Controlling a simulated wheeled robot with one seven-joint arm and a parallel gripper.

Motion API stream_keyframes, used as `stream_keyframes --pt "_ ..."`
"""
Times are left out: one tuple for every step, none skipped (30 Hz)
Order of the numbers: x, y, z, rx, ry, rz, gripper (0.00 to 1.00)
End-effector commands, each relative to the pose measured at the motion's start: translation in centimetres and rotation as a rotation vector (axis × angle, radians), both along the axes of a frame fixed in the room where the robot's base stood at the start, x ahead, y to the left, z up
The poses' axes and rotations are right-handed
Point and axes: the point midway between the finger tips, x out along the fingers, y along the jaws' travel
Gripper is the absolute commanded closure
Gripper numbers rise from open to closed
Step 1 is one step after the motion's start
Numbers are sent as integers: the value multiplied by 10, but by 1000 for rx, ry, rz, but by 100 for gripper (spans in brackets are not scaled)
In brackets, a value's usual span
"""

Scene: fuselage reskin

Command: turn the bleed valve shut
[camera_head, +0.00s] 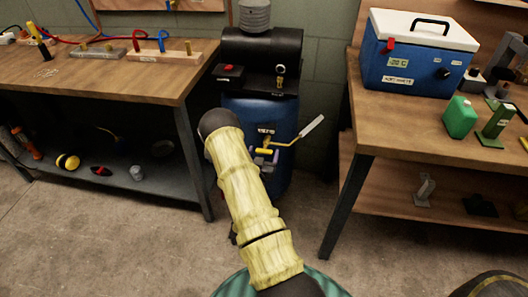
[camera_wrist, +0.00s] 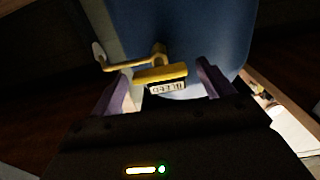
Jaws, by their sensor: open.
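The bleed valve is on the front of a blue tank (camera_head: 240,110), under a small white label (camera_head: 266,130). In the wrist view its yellow bar (camera_wrist: 160,73) lies crosswise beside the "BLEED" label (camera_wrist: 168,87), which appears upside down. A yellow lever (camera_head: 288,143) with a white grip (camera_head: 313,125) extends to the right in the head view; the lever also shows in the wrist view (camera_wrist: 125,66). My gripper (camera_wrist: 163,86) is open, its purple fingers on either side of the yellow bar. Contact cannot be told. My arm hides part of the tank.
A workbench (camera_head: 130,80) with hose fittings stands left of the tank. Another bench (camera_head: 420,125) on the right carries a blue cooler box (camera_head: 415,60) and a green block (camera_head: 459,117). A black cylinder (camera_head: 262,48) sits above the tank. Floor shows between the benches.

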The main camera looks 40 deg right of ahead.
Motion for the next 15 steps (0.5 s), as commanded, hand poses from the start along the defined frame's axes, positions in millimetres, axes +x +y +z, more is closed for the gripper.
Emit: stream_keyframes --pt "4 -5 0 -1 -2 -1 20" --pt "6 -7 0 -1 -2 -1 20" --pt "8 -9 0 0 -1 -1 20" --pt "9 -11 0 0 -1 0 20" --pt "10 -11 0 0 -1 0 20" --pt "10 -12 0 0 0 0 20" --pt "11 -12 0 0 0 1 20" --pt "11 -12 0 0 0 1 20" --pt "11 -12 0 0 0 1 20" --pt "11 -12 0 0 0 1 20" --pt "11 -12 0 0 0 1 20" --pt "11 -12 0 0 0 1 20" --pt "11 -12 0 0 0 0 20" --pt "11 -12 0 0 0 0 24" --pt "11 -12 0 0 0 0 32"
